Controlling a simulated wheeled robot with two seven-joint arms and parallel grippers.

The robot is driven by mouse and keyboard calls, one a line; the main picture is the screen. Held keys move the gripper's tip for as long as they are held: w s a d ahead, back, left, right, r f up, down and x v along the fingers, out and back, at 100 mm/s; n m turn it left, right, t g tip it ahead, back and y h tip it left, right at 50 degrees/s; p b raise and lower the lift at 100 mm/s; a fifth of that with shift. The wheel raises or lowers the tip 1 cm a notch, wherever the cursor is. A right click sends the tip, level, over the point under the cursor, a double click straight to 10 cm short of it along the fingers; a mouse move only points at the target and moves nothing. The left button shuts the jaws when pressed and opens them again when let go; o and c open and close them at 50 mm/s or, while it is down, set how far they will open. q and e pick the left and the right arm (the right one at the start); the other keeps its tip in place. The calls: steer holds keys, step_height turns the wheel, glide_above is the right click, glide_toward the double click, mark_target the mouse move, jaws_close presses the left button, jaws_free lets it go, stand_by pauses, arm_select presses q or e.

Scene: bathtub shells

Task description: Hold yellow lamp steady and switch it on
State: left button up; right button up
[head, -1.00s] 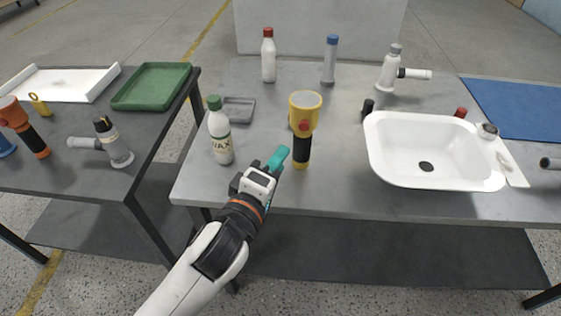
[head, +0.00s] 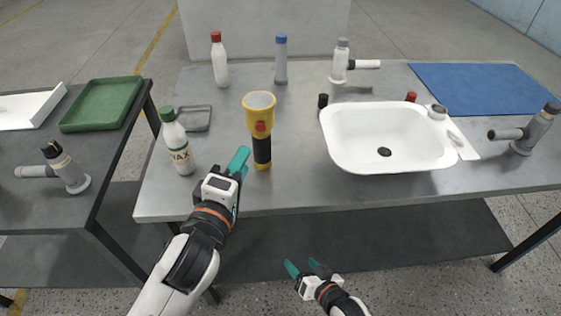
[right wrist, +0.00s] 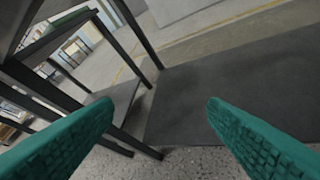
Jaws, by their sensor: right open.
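The yellow lamp (head: 260,126) stands upright near the front edge of the grey table in the head view. It has a wide yellow head, a red button on its front and a black handle. My left gripper (head: 240,162) is just left of the lamp's handle with its teal fingers pointing up toward it. The fingers overlap in this view, so their opening is unclear. My right gripper (head: 303,268) is open and empty, low in front of the table. Its two teal fingers stand wide apart in the right wrist view (right wrist: 160,140), with only floor and table frames between them.
A WAX bottle (head: 177,142) stands left of my left gripper, with a small grey tray (head: 194,130) behind it. A white sink (head: 345,150) lies right of the lamp. Bottles stand at the back. The table (head: 290,190) is bare between lamp and sink.

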mark_target(267, 150)
steer(key=w+a+r+n+t+y, duration=0.1)
steer(key=a+r+t+y, duration=0.2)
steer(key=r, duration=1.1)
steer(key=w+a+r+t+y, duration=0.1)
steer(key=a+r+y, duration=0.3)
steer(key=r, duration=1)
steer(key=w+n+h, duration=0.1)
steer(key=w+n, duration=0.1)
steer(key=w, duration=0.2)
steer(key=w+d+f+n, duration=0.1)
steer(key=w+n, duration=0.1)
steer(key=w, duration=0.2)
steer(key=w+d+f+n+h, duration=0.1)
steer(key=w+n, duration=0.1)
steer(key=w, duration=0.2)
steer(key=shift+w+f+n+g+h, duration=0.1)
steer(key=shift+n+g+h, duration=0.2)
steer(key=shift+n, duration=0.1)
steer(key=shift+w, duration=0.4)
steer(key=x, duration=0.7)
steer(key=shift+s, duration=0.1)
steer(key=c, duration=1.1)
arm_select(q)
jaws_close()
arm_select(e)
steer(key=shift+c, duration=0.5)
